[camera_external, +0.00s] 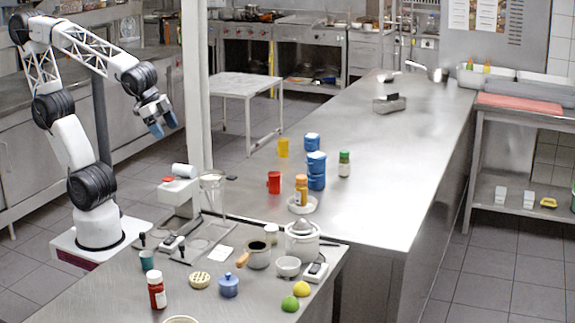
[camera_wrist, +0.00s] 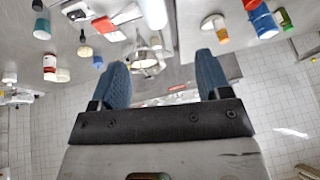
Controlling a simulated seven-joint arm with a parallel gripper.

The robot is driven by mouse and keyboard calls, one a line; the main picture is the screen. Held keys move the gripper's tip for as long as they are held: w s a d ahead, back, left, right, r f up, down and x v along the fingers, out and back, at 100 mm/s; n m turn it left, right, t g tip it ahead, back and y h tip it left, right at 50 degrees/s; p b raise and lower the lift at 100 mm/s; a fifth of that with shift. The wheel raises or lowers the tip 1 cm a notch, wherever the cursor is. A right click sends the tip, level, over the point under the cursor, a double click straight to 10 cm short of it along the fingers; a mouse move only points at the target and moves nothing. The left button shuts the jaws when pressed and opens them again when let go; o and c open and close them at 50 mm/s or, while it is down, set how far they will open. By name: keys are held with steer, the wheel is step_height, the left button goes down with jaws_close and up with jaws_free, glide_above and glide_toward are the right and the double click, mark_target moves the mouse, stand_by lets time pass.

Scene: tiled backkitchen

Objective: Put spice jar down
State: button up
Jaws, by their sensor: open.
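My gripper (camera_external: 163,126) is raised at the upper left, well apart from the counters. Its blue fingers are spread with nothing between them, as the wrist view also shows (camera_wrist: 162,62). Three jars look like spice jars, and I cannot tell which one is meant. An orange-brown jar (camera_external: 301,187) stands upright in a small white dish (camera_external: 303,208) on the long steel counter. A green-lidded jar (camera_external: 344,164) stands on that counter, behind and to the right. A red jar with a white lid (camera_external: 157,288) stands on the near counter.
Blue canisters (camera_external: 316,172), a red cup (camera_external: 274,183) and a yellow cup (camera_external: 283,148) stand near the orange-brown jar. A glass blender jar (camera_external: 213,192), juicer (camera_external: 302,240), pot (camera_external: 259,255) and fruit (camera_external: 290,303) crowd the near counter. The long counter's middle is clear (camera_external: 385,150).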

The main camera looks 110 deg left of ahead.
steer(key=w+d+r+m+t, duration=0.1)
steer(key=w+d+t, duration=0.1)
steer(key=w, duration=0.4)
steer(key=w+d+r+m+t, duration=0.1)
steer(key=w+d+r+t, duration=0.15)
steer(key=w, duration=0.45)
steer(key=m+g+h, duration=0.5)
steer(key=m+h, duration=0.6)
steer(key=h, duration=0.3)
glide_above(154, 273)
steer(key=s+a, duration=0.2)
steer(key=a, duration=0.2)
step_height(154, 273, down, 6)
steer(key=f, duration=1.5)
steer(key=shift+a+f, duration=0.25)
steer(key=shift+f, duration=0.15)
steer(key=shift+w+d+f+t, duration=0.2)
steer(key=shift+w+d+f, duration=0.05)
steer(key=shift+d, duration=0.3)
steer(key=shift+w+d+f+t, duration=0.15)
steer(key=shift+w+d+f, duration=0.05)
steer(key=shift+d, duration=0.35)
steer(key=shift+d, duration=0.1)
